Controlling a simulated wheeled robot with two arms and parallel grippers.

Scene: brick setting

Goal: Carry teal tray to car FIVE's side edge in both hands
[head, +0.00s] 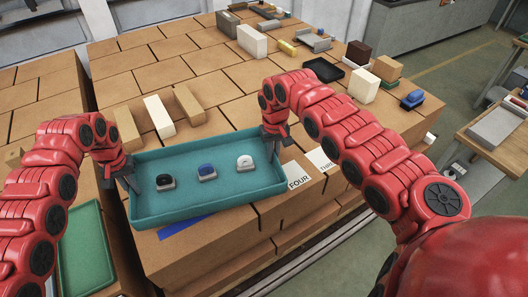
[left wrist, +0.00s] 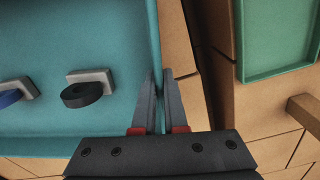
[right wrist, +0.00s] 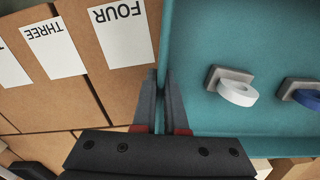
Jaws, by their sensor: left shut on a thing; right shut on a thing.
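The teal tray (head: 215,208) is level, just over or on the brick stack marked FOUR; I cannot tell whether it touches. In it stand grey blocks with a black ring (head: 165,181), a blue ring (head: 207,171) and a white ring (head: 245,162). My left gripper (head: 126,182) is shut on the tray's left wall, seen also in the left wrist view (left wrist: 155,85). My right gripper (head: 272,145) is shut on the right wall, as the right wrist view (right wrist: 161,85) shows. No label FIVE is readable in these views.
A green tray (head: 88,262) lies on the left stack, across a gap. Loose bricks (head: 160,116) stand behind the teal tray. The FOUR label (head: 298,183) is right of it; the THREE label (right wrist: 46,46) lies beyond. A blue strip (head: 178,229) shows below its front edge.

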